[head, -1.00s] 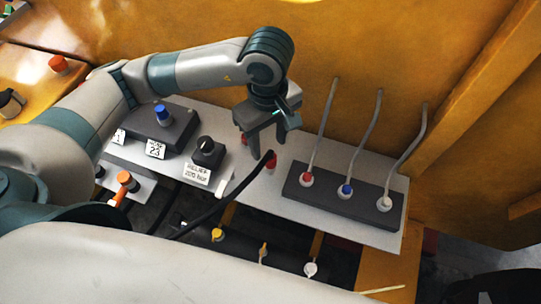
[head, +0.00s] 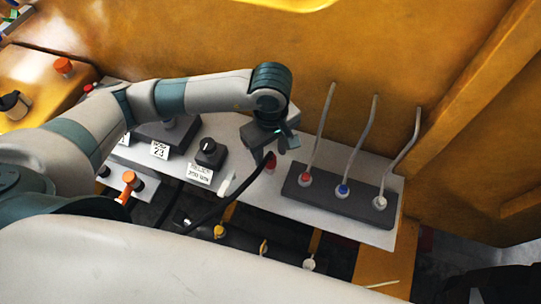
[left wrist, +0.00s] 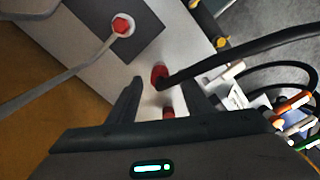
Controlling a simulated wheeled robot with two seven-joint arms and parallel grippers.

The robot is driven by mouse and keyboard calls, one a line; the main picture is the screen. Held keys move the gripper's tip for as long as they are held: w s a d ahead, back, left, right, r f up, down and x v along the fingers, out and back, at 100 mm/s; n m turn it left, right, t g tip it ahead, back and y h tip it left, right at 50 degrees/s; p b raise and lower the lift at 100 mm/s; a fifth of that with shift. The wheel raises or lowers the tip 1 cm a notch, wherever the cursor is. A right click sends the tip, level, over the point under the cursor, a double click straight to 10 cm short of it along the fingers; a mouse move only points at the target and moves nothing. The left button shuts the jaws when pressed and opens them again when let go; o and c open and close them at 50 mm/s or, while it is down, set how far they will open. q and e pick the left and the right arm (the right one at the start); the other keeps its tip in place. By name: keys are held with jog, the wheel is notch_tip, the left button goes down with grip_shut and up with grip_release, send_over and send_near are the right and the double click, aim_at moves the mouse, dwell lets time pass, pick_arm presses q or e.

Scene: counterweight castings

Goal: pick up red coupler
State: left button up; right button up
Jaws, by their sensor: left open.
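The red coupler (head: 270,165) is at the end of a black hose, on the pale panel left of the dark socket block. In the left wrist view the red coupler (left wrist: 158,74) lies between and just beyond my fingertips, with the hose running off to the right. My left gripper (head: 262,148) is open above it, partly covering it in the head view. The gripper's fingers (left wrist: 161,86) stand on either side, apparently not touching it. A second red piece (left wrist: 168,112) shows nearer, between the fingers. My right gripper is not in view.
The dark block (head: 325,196) carries red, blue and white plugs with grey cables. A black knob (head: 209,152) with a label sits to the left. Yellow and white fittings (head: 263,247) line the lower front. A yellow wall (head: 390,60) rises behind.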

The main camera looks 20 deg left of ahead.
pick_arm(q)
jog(key=shift+f, duration=0.45)
grip_shut()
jog(key=shift+r, duration=0.1)
